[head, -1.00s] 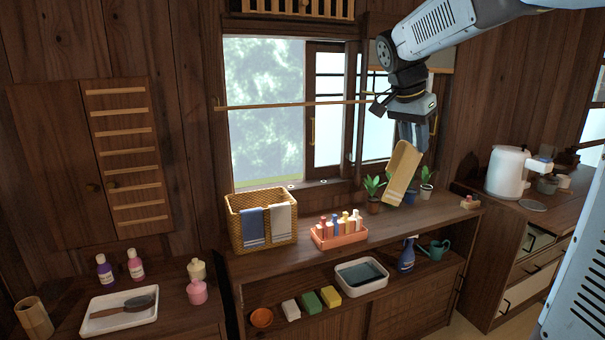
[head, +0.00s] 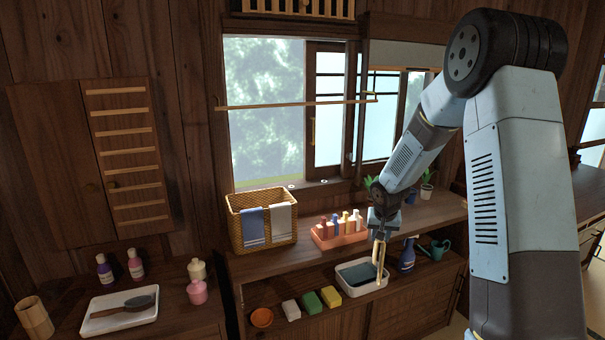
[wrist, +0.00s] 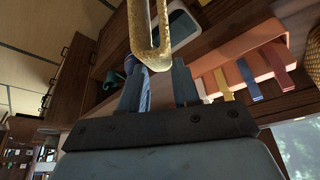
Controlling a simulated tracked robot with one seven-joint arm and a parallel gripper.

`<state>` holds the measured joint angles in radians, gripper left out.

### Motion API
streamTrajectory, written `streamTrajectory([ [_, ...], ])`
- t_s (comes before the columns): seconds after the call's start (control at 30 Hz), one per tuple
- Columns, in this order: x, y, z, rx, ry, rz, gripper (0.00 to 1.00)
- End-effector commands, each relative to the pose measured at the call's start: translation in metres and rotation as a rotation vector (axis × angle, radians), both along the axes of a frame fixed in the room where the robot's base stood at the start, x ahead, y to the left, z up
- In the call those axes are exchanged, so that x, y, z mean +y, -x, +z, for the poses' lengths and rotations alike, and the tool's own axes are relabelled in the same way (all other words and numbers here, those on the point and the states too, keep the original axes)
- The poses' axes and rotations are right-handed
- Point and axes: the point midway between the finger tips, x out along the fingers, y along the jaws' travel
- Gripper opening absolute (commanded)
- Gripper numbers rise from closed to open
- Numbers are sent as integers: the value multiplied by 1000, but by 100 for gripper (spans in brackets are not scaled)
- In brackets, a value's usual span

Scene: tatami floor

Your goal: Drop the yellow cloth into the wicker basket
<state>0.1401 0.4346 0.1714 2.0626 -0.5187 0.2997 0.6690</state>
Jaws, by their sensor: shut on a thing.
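The yellow cloth (head: 376,253) hangs from my gripper (head: 380,232) as a thin, folded strip seen nearly edge-on. In the wrist view the cloth (wrist: 140,30) shows as a U-shaped fold at the fingertips of my gripper (wrist: 160,78), which is shut on it. The wicker basket (head: 234,226) stands on the counter below the window, well left of my gripper. A blue towel and a white towel hang over its front rim. Its inside is mostly hidden. A bit of the basket (wrist: 314,55) shows at the wrist view's right edge.
A white basin (head: 350,284) sits on the lower shelf near the cloth. Potted plants (head: 427,188) stand behind my arm. A wooden rod (head: 290,104) crosses the window.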

Motion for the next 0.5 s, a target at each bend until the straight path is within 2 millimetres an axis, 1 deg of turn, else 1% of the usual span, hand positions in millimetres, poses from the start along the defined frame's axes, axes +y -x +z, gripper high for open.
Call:
streamTrajectory([
  [0.03, 2, 1, -20, 6, 0, 33, 0],
  [0.1, 5, 2, -40, 6, 0, 78, 0],
  [0.2, 10, 4, -65, 5, 1, 130, 0],
  [0.33, 13, 6, -86, 3, 0, 175, 0],
  [0.4, 14, 7, -92, 1, 0, 188, 0],
  [0.5, 15, 8, -96, 0, 1, 196, 0],
])
